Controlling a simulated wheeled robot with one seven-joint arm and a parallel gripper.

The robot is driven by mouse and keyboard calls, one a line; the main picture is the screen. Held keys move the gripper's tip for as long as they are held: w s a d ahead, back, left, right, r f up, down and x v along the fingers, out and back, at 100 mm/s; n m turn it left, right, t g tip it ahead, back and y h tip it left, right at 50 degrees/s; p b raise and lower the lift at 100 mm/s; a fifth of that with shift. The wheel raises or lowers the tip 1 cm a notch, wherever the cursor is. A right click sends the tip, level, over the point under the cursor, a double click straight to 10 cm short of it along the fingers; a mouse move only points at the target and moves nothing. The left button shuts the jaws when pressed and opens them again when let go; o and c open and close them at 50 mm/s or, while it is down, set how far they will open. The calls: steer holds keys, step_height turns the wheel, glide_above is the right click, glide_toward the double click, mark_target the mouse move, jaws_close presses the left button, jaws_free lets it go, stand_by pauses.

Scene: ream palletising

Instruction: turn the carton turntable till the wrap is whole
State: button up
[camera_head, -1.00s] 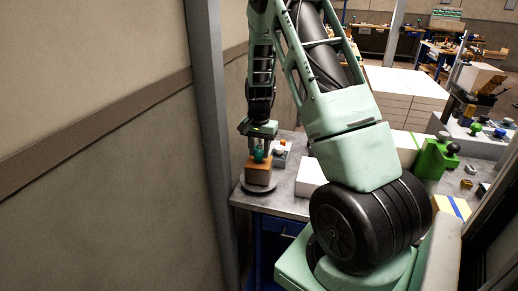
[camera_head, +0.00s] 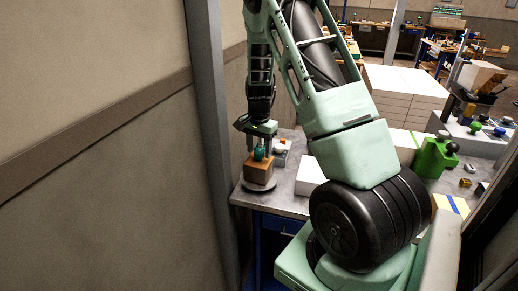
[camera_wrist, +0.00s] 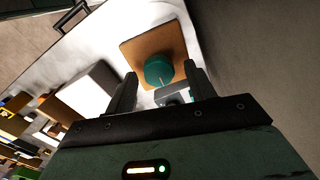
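The brown carton (camera_head: 259,171) sits on the round grey turntable (camera_head: 259,186) at the left end of the workbench. A teal knob (camera_head: 259,152) stands on top of the carton. In the wrist view the carton (camera_wrist: 150,42) shows as an orange-brown square with the round knob (camera_wrist: 158,70) near its lower edge. My gripper (camera_head: 260,149) is above the carton, pointing down. In the wrist view its fingers (camera_wrist: 160,88) are spread on either side of the knob, with gaps showing. I cannot make out the wrap on the carton.
A small grey device with an orange part (camera_head: 281,150) stands just behind the turntable. A white box (camera_head: 310,176) lies to the right on the bench (camera_head: 288,200). A grey post (camera_head: 212,130) and the wall are close on the left. A green fixture (camera_head: 434,158) stands farther right.

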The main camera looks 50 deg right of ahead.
stand_by(0.3)
step_height(320, 180, up, 17)
steer(key=b, duration=0.2)
steer(key=shift+r, duration=0.15)
steer(key=shift+s, duration=0.2)
stand_by(0.5)
